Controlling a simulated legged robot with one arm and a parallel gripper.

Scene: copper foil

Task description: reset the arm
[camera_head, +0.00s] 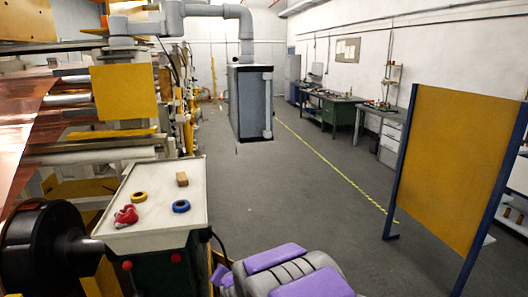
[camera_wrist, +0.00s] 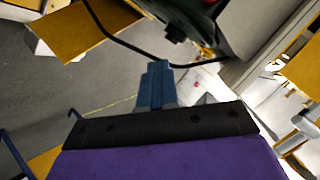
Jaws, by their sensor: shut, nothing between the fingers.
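My gripper (camera_wrist: 156,84) shows in the wrist view as a pair of blue fingers beyond a black band and a purple housing. The fingers are shut together with nothing between them. In the head view my grey and purple arm (camera_head: 290,272) is folded low at the bottom middle, to the right of a white-topped stand. The fingers cannot be made out in the head view.
The white-topped stand (camera_head: 165,207) holds a red item (camera_head: 126,216), yellow tape (camera_head: 139,197), blue tape (camera_head: 181,206) and a small wooden block (camera_head: 182,179). A grey box (camera_head: 250,102) hangs from a pipe. A yellow panel (camera_head: 455,165) stands right. The middle floor is clear.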

